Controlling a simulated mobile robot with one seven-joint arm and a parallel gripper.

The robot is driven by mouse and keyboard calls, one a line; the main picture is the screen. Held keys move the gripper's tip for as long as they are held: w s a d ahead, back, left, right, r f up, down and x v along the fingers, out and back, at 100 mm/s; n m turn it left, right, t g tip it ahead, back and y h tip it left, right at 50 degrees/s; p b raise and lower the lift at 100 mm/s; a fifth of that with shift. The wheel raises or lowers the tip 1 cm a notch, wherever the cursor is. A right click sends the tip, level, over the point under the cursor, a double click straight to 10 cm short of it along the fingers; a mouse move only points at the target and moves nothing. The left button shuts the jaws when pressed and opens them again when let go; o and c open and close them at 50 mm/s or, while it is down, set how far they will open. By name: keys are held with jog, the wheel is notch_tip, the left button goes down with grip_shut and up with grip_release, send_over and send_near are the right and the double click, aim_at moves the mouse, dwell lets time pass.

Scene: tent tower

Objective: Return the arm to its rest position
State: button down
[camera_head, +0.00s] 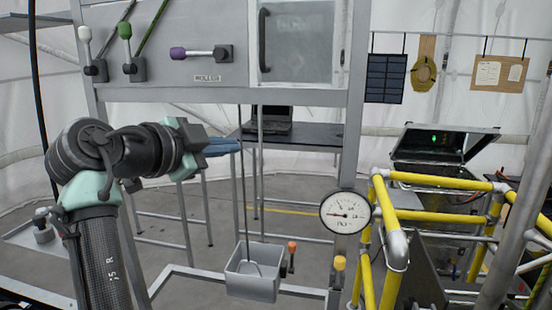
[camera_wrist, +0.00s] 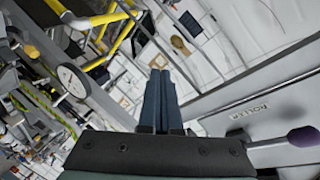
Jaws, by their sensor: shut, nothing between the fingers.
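My gripper (camera_head: 238,146) is at the end of my bent arm, left of centre in the head view, below the panel with the levers. Its blue fingers point right and are closed together with nothing between them. In the wrist view the two fingers of my gripper (camera_wrist: 161,76) lie side by side. The gripper is in free air and does not visibly touch anything.
A panel above has a purple-knobbed lever (camera_head: 200,53) and a green-knobbed lever (camera_head: 125,32). A grey bin (camera_head: 252,284) hangs below. A gauge (camera_head: 345,211) and yellow railings (camera_head: 440,216) stand right. A laptop (camera_head: 267,125) sits behind on a dark table.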

jog(key=s+d+f+n+t+y, duration=0.2)
jog(key=s+d+f+n+y, duration=0.3)
jog(key=f+n, duration=0.4)
jog(key=s+d+n+t+y, duration=0.2)
jog(key=s+d+n, duration=0.2)
jog(key=s+n, duration=0.25)
jog(key=s+r+t, duration=0.5)
jog(key=s+r, duration=0.2)
jog(key=r, duration=0.5)
jog(key=s+r+t, duration=0.5)
jog(key=s+r, duration=0.2)
jog(key=r, duration=0.6)
jog(key=shift+a+r+y, duration=0.15)
jog(key=shift+r+y, duration=0.1)
jog(key=shift+y, duration=0.05)
jog(key=shift+s+n, duration=0.1)
jog(key=shift+n, duration=0.15)
